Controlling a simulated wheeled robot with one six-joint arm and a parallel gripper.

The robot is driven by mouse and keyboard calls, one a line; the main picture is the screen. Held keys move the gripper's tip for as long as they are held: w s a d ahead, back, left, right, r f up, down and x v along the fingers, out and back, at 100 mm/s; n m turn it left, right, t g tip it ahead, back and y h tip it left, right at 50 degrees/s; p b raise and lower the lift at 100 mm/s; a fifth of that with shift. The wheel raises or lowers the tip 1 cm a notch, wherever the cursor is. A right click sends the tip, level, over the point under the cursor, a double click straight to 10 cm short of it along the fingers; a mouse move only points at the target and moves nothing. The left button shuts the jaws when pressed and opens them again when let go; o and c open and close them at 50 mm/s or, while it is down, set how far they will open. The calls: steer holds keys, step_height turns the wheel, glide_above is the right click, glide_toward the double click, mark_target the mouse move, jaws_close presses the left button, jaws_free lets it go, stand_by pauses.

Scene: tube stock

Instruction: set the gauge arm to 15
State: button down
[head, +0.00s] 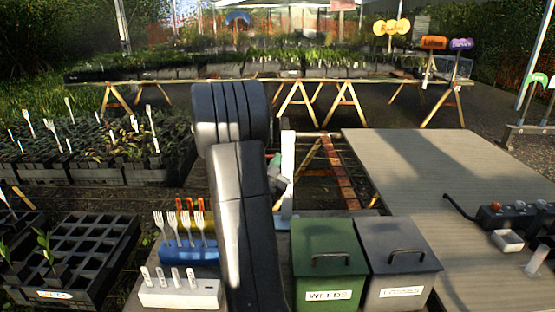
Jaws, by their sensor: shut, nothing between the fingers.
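A white upright post (287,172), which looks like the gauge, stands behind the green bin, just right of my arm. Its scale and any numbers are too small to read. A small green piece (274,160) shows at the post's left side; I cannot tell whether it is the gauge arm. My own dark arm covers the middle of the view and hides much of what lies left of the post. A small grey part beside the post looks like my gripper (279,182), shut and mostly hidden behind my arm. I cannot tell whether it touches the post.
A green lidded bin (328,245) marked WEEDS and a grey lidded bin (398,248) stand in front. A blue holder with forks (187,252) and a white label block (180,292) are at left. A broad grey tabletop (430,170) is mostly clear at right; seedling trays (95,285) fill the left.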

steer(key=f+b, duration=0.1)
steer(key=b, duration=0.2)
steer(key=shift+a+f, duration=0.15)
stand_by(0.5)
